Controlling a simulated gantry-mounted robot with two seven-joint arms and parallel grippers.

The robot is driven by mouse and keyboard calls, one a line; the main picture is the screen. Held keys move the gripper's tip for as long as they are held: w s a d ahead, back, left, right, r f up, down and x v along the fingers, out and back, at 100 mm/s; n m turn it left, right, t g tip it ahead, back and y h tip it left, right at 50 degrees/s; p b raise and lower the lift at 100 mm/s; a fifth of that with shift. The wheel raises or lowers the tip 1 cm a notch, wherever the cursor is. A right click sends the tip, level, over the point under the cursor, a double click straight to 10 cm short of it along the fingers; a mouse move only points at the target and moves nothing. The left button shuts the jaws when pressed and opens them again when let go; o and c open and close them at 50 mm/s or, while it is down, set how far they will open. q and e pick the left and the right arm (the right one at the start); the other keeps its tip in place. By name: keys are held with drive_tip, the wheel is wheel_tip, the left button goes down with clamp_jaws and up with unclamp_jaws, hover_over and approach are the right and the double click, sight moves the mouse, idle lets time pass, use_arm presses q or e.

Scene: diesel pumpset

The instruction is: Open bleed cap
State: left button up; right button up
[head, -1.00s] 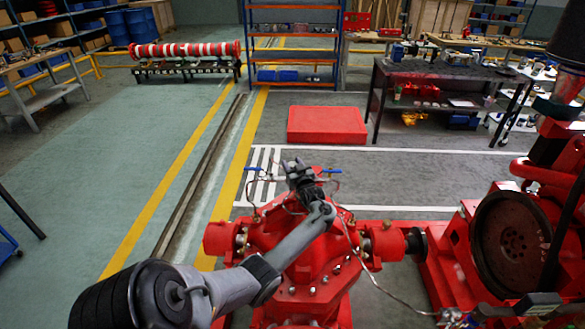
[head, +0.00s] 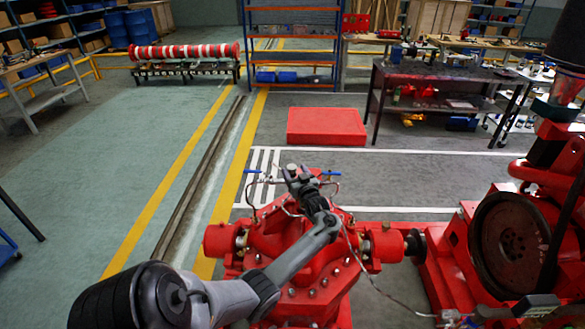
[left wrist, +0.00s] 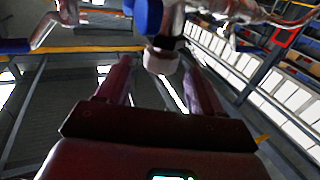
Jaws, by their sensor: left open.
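The red pump (head: 300,265) stands in front of me in the head view. Thin metal pipes and blue valve handles (head: 334,173) are at its top. My left gripper (head: 292,172) reaches over the pump from the lower left, at these fittings. In the left wrist view its two fingers (left wrist: 160,72) are apart. A pale round cap (left wrist: 161,60), below a blue part (left wrist: 148,14), shows between the fingertips, with gaps on both sides. I take it for the bleed cap. In the head view my gripper hides it. My right gripper is not in view.
Another blue handle (left wrist: 15,46) and a metal fitting stand to the left of the fingers in the wrist view. The engine flywheel (head: 510,245) is right of the pump. A red block (head: 327,125) lies on the open floor behind.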

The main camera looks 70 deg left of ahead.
use_arm(q)
drive_tip(key=d, duration=0.7)
drive_tip(key=shift+w, duration=0.25)
